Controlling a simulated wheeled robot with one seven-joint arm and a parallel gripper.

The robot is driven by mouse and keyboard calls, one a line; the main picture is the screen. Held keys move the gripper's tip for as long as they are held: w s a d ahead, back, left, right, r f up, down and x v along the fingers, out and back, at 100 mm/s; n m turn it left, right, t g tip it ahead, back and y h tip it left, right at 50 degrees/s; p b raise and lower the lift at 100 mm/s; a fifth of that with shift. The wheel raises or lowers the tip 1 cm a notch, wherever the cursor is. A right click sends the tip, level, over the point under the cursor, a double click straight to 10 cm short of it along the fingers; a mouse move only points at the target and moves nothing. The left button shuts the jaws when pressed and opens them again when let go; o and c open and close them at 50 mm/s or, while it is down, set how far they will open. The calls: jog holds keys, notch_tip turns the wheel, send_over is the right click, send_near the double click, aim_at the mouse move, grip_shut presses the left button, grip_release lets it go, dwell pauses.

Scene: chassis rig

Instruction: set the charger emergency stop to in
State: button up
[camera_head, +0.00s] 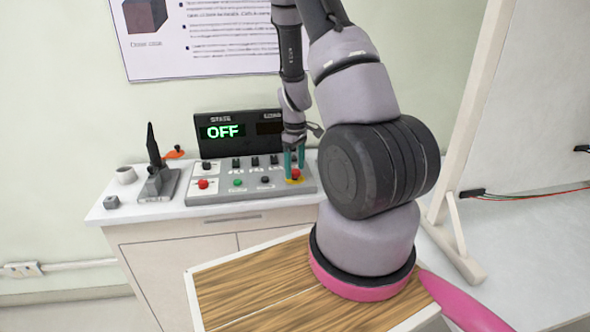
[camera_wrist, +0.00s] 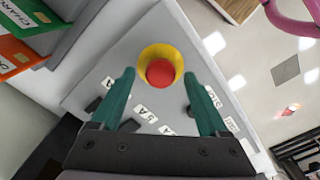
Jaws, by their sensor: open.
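The emergency stop is a red mushroom button on a yellow collar (camera_head: 295,177) at the right end of the grey control panel (camera_head: 250,187). In the wrist view the red button (camera_wrist: 160,73) sits inside its yellow ring, just beyond the fingertips and between their lines. My gripper (camera_head: 293,158) is open, with its two green fingers pointing down just above the button. In the wrist view my gripper (camera_wrist: 162,85) holds nothing. I cannot tell whether the fingertips touch the button or whether it is pressed in.
A black display (camera_head: 223,132) behind the panel reads OFF in green. Another red button (camera_head: 203,184) and a green one (camera_head: 238,182) sit left on the panel. A grey stand (camera_head: 158,184) is at the counter's left. Orange and green boxes (camera_wrist: 30,18) show in the wrist view.

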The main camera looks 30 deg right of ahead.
notch_tip(320, 180, up, 10)
dwell(0.3)
jog(key=shift+f, duration=0.1)
notch_tip(320, 180, up, 17)
jog(key=m+t+y, duration=0.1)
jog(key=m+t, duration=0.2)
jog(key=m, duration=0.1)
send_over(295, 171)
jog(key=s+a, duration=0.4)
jog(key=a, duration=0.3)
jog(key=s+a+r+m+t+y, duration=0.1)
jog(key=s+a+r+m+t, duration=0.3)
jog(key=s+r, duration=0.8)
jog(key=s+a+m, duration=0.2)
jog(key=s, duration=0.1)
jog(key=shift+s+a+r, duration=0.15)
jog(key=shift+s+r, duration=0.1)
jog(key=shift+r, duration=0.15)
